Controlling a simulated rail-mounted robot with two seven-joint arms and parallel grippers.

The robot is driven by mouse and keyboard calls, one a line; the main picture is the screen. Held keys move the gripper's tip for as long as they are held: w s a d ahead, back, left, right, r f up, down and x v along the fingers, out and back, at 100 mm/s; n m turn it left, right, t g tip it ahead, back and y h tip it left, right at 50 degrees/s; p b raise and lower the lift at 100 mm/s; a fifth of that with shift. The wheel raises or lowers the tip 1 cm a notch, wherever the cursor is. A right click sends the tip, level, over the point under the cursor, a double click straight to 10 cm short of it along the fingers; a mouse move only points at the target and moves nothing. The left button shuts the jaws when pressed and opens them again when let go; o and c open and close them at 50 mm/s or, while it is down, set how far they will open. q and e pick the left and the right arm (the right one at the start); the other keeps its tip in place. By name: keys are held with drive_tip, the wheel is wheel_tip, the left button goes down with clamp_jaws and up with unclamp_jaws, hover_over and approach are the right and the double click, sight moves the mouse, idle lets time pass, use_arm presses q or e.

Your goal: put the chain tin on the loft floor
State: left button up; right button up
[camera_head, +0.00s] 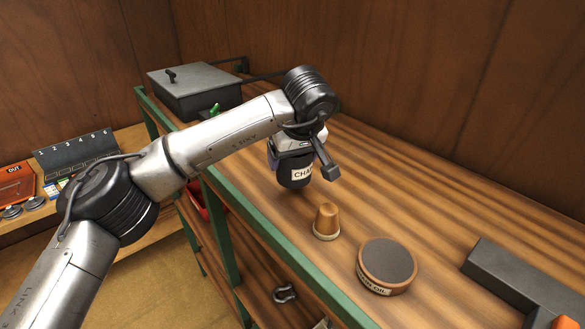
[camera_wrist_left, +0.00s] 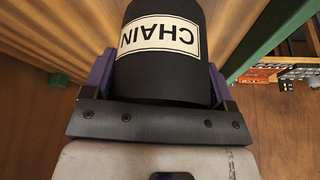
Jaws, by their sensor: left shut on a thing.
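The chain tin (camera_head: 294,180) is a dark cylinder with a white label, of which "CHA" shows in the head view. In the left wrist view the tin (camera_wrist_left: 165,75) fills the middle, with its "CHAIN" label upside down. My left gripper (camera_head: 290,160) is shut on it, with purple fingers on both sides. The tin is upright over the wooden upper floor (camera_head: 400,185), near its green front edge. I cannot tell whether its base touches the boards. My right gripper is not in view.
A tan cone-shaped piece (camera_head: 326,220) and a round dark-topped tin (camera_head: 387,262) stand in front of the held tin. A dark grey block (camera_head: 515,280) lies at right, a grey lidded box (camera_head: 195,90) at the back left. The boards behind the tin are clear. A shackle (camera_head: 285,294) lies lower down.

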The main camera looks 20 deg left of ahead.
sight(293, 169)
use_arm(q)
wheel_tip(293, 169, down, 3)
drive_tip(key=shift+f+p, duration=0.2)
drive_tip(key=shift+p, duration=0.4)
drive_tip(key=shift+f, duration=0.15)
drive_tip(key=shift+f, duration=0.2)
drive_tip(key=o, duration=1.1)
drive_tip(key=shift+r, duration=0.4)
drive_tip(key=b+v, duration=0.2)
drive_tip(key=v, duration=0.9)
drive_tip(key=shift+s+d+r, duration=0.15)
drive_tip(key=shift+d+r, duration=0.05)
drive_tip(key=shift+r, duration=0.05)
